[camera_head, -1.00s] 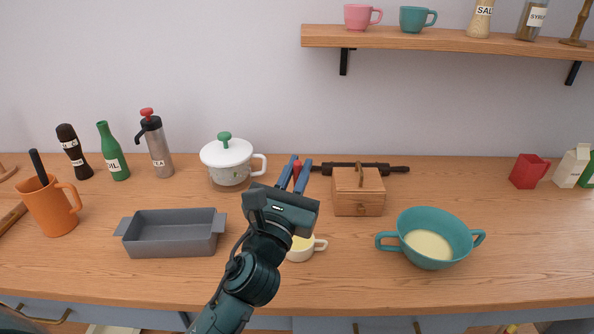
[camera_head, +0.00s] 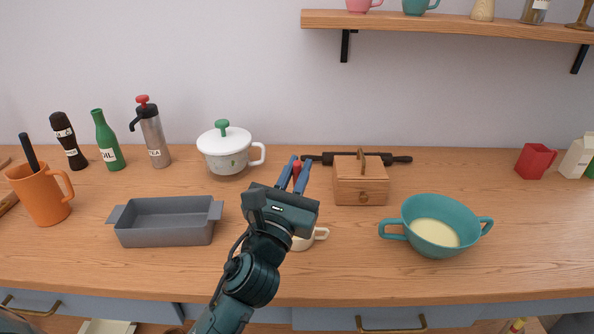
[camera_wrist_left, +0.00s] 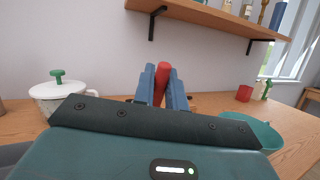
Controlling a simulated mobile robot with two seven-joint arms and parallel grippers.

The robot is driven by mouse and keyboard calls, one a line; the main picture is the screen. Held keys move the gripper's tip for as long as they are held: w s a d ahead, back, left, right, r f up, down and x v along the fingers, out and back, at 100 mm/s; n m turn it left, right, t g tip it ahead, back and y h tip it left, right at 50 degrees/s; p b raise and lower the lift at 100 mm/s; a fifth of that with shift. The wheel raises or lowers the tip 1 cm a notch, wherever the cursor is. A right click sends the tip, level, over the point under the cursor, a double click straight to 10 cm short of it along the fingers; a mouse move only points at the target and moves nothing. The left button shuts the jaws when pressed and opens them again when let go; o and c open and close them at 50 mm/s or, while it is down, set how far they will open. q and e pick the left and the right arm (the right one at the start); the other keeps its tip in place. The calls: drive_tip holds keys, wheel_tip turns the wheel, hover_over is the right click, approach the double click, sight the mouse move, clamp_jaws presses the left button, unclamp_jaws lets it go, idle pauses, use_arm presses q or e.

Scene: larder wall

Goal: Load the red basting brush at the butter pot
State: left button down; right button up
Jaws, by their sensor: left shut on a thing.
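My left gripper (camera_head: 293,178) is shut on the red basting brush (camera_head: 297,168). Only the brush's red end shows between the blue fingers; it also shows in the left wrist view (camera_wrist_left: 162,80), and the rest of it is hidden. A small cream cup (camera_head: 320,235) with a handle stands on the counter, partly hidden behind my left gripper; its contents are covered now. I cannot tell whether it is the butter pot, or whether the brush touches it. My right gripper is not in view.
A grey baking dish (camera_head: 165,235) stands left, a white lidded pot (camera_head: 222,160) behind. A wooden box (camera_head: 361,188) and a teal two-handled bowl (camera_head: 402,236) with pale contents stand right. A dark rolling pin (camera_head: 325,159) lies behind. A shelf (camera_head: 450,25) hangs above.

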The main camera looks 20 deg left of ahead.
use_arm(q)
drive_tip(key=shift+f, duration=0.25)
idle(0.3)
drive_tip(key=shift+f+b, duration=0.4)
drive_tip(key=shift+b, duration=0.05)
idle(0.8)
